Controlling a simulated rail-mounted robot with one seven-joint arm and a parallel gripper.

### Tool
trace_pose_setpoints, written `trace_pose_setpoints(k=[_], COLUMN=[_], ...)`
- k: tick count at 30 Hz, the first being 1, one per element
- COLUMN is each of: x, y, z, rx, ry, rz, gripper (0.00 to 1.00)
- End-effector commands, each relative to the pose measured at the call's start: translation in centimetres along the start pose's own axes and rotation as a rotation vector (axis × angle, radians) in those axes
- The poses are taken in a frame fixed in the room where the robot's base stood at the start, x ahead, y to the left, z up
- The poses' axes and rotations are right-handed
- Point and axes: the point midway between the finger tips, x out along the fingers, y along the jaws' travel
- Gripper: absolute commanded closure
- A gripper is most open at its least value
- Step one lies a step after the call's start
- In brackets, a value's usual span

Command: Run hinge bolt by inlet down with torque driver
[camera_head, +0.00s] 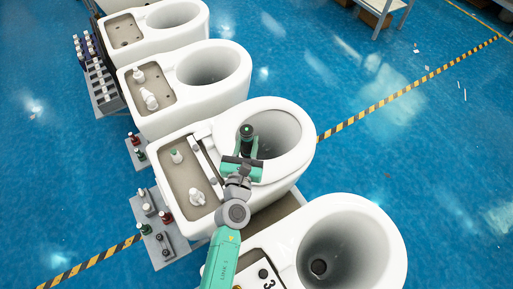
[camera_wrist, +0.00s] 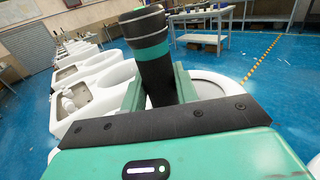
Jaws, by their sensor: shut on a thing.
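My gripper (camera_head: 247,150) is over the bowl opening of the toilet (camera_head: 296,150) in the middle of the row. It is shut on the torque driver (camera_head: 247,131), a dark cylinder with a green band. In the wrist view the driver (camera_wrist: 147,50) stands up between the two green fingers, slightly tilted. The same toilet's open tank (camera_head: 180,186) holds a white-green fitting (camera_head: 176,156) and a white fitting (camera_head: 197,197); I cannot tell which is the inlet. The hinge bolt is not clearly seen; my gripper and arm cover part of the rim behind the bowl.
Other toilets stand in the row, one nearer (camera_head: 385,235) and one behind (camera_head: 240,85). A grey tool tray (camera_head: 158,240) with red and green-topped pieces lies left of the tank. A rack (camera_head: 103,88) stands further back.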

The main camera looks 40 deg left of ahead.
Motion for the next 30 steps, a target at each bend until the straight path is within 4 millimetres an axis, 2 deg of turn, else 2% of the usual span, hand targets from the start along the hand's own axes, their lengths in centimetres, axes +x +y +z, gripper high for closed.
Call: trace_pose_setpoints(k=[4, 10, 14, 19, 22, 25, 30], x=[0.9, 2.8, 4.1, 5.7, 6.2, 6.4, 6.5], y=[1.5, 6.1, 10.1, 16.2, 19.0, 20.6, 21.3], z=[0.2, 0.5, 0.8, 1.1, 1.1, 1.1, 1.1], rx=[-0.002, 0.0, 0.0, 0.003, 0.005, 0.007, 0.007], ry=[-0.003, -0.006, -0.008, -0.011, -0.011, -0.011, -0.012], rz=[0.034, 0.136, 0.226, 0.372, 0.443, 0.487, 0.505], gripper=[1.0, 1.0, 1.0, 1.0, 1.0, 1.0, 1.0])
